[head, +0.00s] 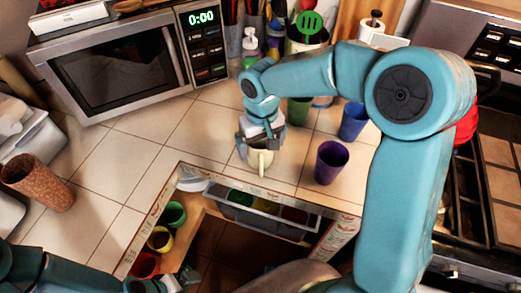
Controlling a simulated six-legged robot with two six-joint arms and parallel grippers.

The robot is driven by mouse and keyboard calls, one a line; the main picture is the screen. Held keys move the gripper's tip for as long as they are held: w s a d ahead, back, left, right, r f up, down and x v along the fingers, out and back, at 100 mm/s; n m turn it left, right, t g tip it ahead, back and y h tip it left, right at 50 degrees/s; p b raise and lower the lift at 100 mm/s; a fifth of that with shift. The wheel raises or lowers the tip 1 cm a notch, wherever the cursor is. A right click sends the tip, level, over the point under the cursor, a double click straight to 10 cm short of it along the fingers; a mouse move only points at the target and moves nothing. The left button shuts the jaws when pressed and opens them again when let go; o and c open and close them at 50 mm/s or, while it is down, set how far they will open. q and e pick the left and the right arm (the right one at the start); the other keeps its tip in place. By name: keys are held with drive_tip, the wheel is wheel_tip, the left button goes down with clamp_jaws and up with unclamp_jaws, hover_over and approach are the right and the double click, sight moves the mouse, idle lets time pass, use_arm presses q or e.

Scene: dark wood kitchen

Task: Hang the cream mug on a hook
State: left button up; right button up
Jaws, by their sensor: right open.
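The cream mug (260,163) stands on the tiled counter near its front edge, with its handle toward me. My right gripper (258,144) points down at the mug from above. Its jaws are open at the mug's rim and hide much of the mug's top; I cannot tell whether they touch it. My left gripper (182,281) is low at the bottom edge, partly cut off, and its jaws are unclear. I cannot make out a hook.
A purple cup (331,162) and a blue cup (354,121) stand right of the mug. A green cup (298,110) is behind it. A microwave (115,67) stands back left. Green, yellow and red cups (160,239) sit below the counter edge. Tiles left of the mug are clear.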

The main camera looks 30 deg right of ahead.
drive_tip(key=shift+w+f, duration=0.1)
drive_tip(key=shift+a, duration=0.1)
drive_tip(key=c, duration=0.9)
drive_tip(key=shift+c, duration=1)
wheel_tip(320, 180, up, 20)
drive_tip(key=p, duration=0.1)
